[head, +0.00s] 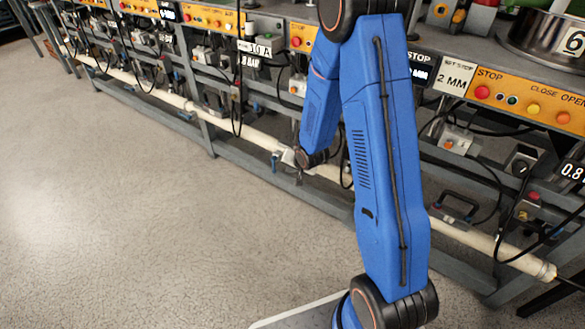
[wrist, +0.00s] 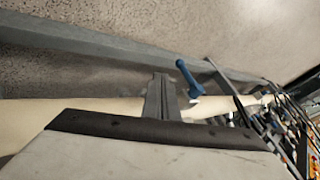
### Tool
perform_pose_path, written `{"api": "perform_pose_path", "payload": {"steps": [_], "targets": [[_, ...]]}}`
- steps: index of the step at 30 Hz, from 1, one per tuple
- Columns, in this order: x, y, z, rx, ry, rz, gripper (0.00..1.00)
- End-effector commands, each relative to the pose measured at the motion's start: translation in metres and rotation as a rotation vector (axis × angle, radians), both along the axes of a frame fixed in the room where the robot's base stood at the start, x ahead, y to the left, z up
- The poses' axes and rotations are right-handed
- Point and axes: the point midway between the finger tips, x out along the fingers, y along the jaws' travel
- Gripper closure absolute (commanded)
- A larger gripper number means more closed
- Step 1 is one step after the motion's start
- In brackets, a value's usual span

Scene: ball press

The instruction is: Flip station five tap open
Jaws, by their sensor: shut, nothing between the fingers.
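My gripper (head: 299,176) is low in front of the bench, by the pale pipe (head: 245,133). In the wrist view, its dark fingers (wrist: 160,84) are together with nothing between them. A tap with a blue lever (wrist: 186,77) shows just right of the fingertips, on or beside the pale pipe (wrist: 75,108). A small gap shows between lever and fingers; I cannot tell the depth. In the head view, a small blue piece (head: 275,159) left of my gripper looks like this tap's lever. The station's number is not readable here.
A grey lower rail (head: 245,165) runs along the bench in front of the pipe. Black cables (head: 238,75) hang from the control panels. A large pot marked 6 (head: 540,35) stands at the right. The floor (head: 130,210) at left is clear.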

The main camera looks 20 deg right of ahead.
Motion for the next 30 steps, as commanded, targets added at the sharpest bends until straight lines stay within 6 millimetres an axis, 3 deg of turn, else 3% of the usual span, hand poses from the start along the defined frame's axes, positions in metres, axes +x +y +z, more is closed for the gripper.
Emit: {"api": "perform_pose_path", "payload": {"steps": [6, 15, 30], "targets": [[0.016, 0.003, -0.023, 0.000, 0.002, 0.000, 1.00], [0.039, 0.029, -0.021, -0.001, 0.001, 0.002, 1.00], [0.043, 0.032, -0.021, 0.000, 0.001, 0.000, 1.00]]}}
